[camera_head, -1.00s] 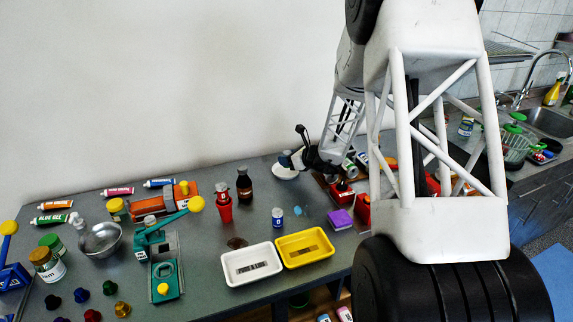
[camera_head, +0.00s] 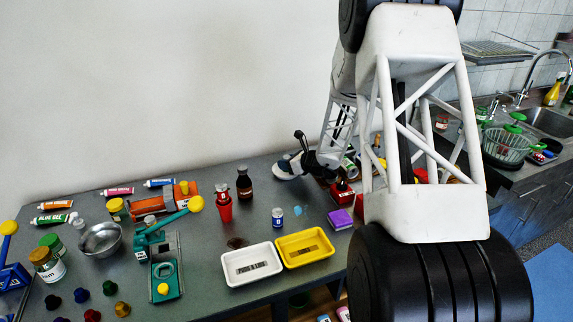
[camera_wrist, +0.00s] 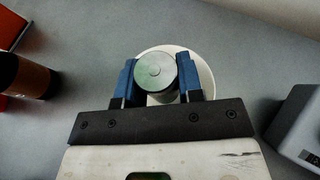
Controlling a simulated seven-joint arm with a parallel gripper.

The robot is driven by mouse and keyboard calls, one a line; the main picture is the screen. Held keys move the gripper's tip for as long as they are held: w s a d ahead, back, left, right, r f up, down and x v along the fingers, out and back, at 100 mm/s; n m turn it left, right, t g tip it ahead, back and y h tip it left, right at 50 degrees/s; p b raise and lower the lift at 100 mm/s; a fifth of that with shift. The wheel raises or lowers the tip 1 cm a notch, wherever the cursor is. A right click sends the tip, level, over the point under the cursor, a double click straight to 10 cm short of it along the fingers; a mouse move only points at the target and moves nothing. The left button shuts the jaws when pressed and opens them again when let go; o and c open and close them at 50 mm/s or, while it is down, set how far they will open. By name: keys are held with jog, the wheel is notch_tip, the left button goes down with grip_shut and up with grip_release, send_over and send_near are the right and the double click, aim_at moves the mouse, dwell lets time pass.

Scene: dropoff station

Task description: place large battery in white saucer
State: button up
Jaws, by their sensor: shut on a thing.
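My gripper (camera_wrist: 157,80) is shut on the large battery (camera_wrist: 154,70), a cylinder with a round silver-grey end, held upright between the blue fingers in the wrist view. The white saucer (camera_wrist: 208,79) lies directly behind and below the battery, its pale rim showing around it. I cannot tell whether the battery touches the saucer.
A small blue-and-white battery-like cylinder (camera_head: 277,217), a white tray (camera_head: 235,276) and a yellow tray (camera_head: 322,254) are nearer the front. A grey box (camera_wrist: 298,128) is at the right in the wrist view.

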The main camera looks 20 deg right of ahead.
jog(key=shift+f, duration=0.25)
jog(key=shift+f, duration=0.1)
jog(key=o, duration=1)
jog(key=shift+v, duration=6.05)
jog(key=shift+a, duration=0.1)
